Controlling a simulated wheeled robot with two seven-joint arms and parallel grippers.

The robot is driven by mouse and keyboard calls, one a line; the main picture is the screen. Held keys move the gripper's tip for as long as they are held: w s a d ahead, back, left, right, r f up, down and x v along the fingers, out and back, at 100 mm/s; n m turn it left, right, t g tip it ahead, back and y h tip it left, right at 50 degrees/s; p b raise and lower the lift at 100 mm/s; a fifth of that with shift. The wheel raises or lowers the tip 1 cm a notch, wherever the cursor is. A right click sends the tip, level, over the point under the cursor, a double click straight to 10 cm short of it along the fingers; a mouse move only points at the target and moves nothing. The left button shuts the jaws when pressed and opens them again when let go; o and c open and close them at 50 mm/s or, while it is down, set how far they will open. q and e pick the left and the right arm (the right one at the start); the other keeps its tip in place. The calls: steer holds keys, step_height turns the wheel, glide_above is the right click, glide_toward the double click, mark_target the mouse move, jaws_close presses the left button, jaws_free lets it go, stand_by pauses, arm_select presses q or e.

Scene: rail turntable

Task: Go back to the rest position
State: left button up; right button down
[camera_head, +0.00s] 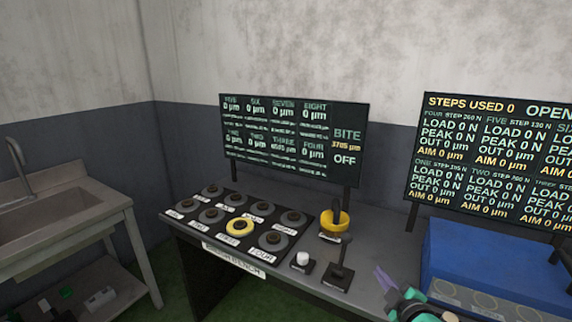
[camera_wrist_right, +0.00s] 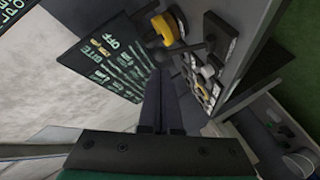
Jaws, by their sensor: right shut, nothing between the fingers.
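My right gripper (camera_head: 383,275) comes in at the lower right of the head view, above the front of the bench, to the right of the black lever. Its purple-grey fingers point up and to the left. In the right wrist view the two dark fingers (camera_wrist_right: 162,78) lie together, shut with nothing between them. Nothing touches the fingertips that I can see. My left gripper is not in view.
The grey bench (camera_head: 370,255) carries several round dials, a yellow knob (camera_head: 335,221), a white button (camera_head: 302,258) and a black lever (camera_head: 340,265). Behind stand two display boards (camera_head: 293,140) (camera_head: 490,160). A blue box (camera_head: 500,265) is right; a sink (camera_head: 50,212) is left.

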steer(key=s+a+f+m+g, duration=0.2)
steer(key=s+f+m+g, duration=0.4)
steer(key=s, duration=0.7)
steer(key=s+a+f+m+g, duration=0.2)
steer(key=s+f+m+g, duration=0.35)
steer(key=s, duration=0.65)
step_height(320, 180, down, 26)
steer(key=s+n+g, duration=0.2)
steer(key=s, duration=0.1)
steer(key=s+d+f, duration=0.3)
steer(key=s+f, duration=1)
steer(key=s, duration=0.2)
steer(key=shift+s+d+f+g+h+b, duration=0.15)
steer(key=shift+s+f+g+h+b, duration=0.25)
steer(key=shift+g+b, duration=0.05)
